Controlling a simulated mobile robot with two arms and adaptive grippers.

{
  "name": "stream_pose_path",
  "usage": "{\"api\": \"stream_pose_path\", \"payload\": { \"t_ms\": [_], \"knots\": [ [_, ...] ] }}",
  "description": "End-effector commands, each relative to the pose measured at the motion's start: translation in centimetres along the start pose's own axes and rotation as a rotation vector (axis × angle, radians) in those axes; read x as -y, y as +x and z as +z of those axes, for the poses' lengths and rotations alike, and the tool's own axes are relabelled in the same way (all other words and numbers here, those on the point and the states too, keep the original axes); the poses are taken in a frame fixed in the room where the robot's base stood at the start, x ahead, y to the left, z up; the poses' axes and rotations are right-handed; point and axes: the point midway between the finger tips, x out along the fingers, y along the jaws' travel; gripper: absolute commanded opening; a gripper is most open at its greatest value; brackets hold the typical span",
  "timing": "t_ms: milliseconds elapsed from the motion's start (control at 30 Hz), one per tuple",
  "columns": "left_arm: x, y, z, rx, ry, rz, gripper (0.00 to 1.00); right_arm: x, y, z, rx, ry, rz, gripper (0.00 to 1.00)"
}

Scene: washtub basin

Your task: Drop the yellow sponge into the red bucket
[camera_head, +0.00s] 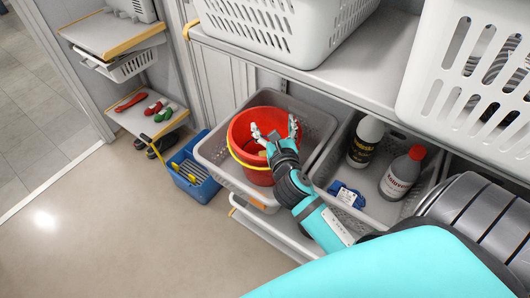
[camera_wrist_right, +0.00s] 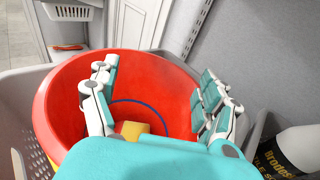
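The red bucket (camera_head: 243,128) stands upright in a grey basket on the shelf, with a yellow band around its outside. It also fills much of the right wrist view (camera_wrist_right: 60,105). My right gripper (camera_head: 275,129) is over the bucket's mouth, its fingers spread apart with nothing between the tips. In the right wrist view its fingers (camera_wrist_right: 156,98) are wide open. The yellow sponge (camera_wrist_right: 132,129) shows down inside the bucket, below the fingers and partly hidden by the gripper's teal body. My left gripper is not in view.
The grey basket (camera_head: 213,154) surrounds the bucket. A second grey bin to the right holds a black-and-white bottle (camera_head: 365,142), a red-capped bottle (camera_head: 401,174) and a blue item (camera_head: 347,194). White baskets (camera_head: 335,27) stand on the shelf above. A blue caddy (camera_head: 192,174) is on the floor.

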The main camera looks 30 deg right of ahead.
Motion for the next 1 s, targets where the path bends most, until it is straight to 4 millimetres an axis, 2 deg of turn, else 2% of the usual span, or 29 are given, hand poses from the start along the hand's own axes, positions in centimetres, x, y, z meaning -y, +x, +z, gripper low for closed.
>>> {"api": "stream_pose_path", "payload": {
  "t_ms": [367, 467, 800, 1000],
  "knots": [
    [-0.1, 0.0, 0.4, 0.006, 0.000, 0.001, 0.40, 0.0, -0.6, -0.1, -0.002, -0.001, 0.001, 0.84],
    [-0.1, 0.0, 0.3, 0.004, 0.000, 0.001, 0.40, 0.0, -2.0, -0.2, -0.003, -0.002, 0.001, 0.84],
    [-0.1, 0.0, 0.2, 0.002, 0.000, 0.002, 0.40, 0.0, -9.1, -0.1, -0.004, 0.000, 0.000, 0.84],
    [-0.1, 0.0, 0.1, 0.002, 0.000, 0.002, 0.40, 0.0, -11.5, -0.1, -0.003, 0.001, 0.000, 0.84]
  ]
}}
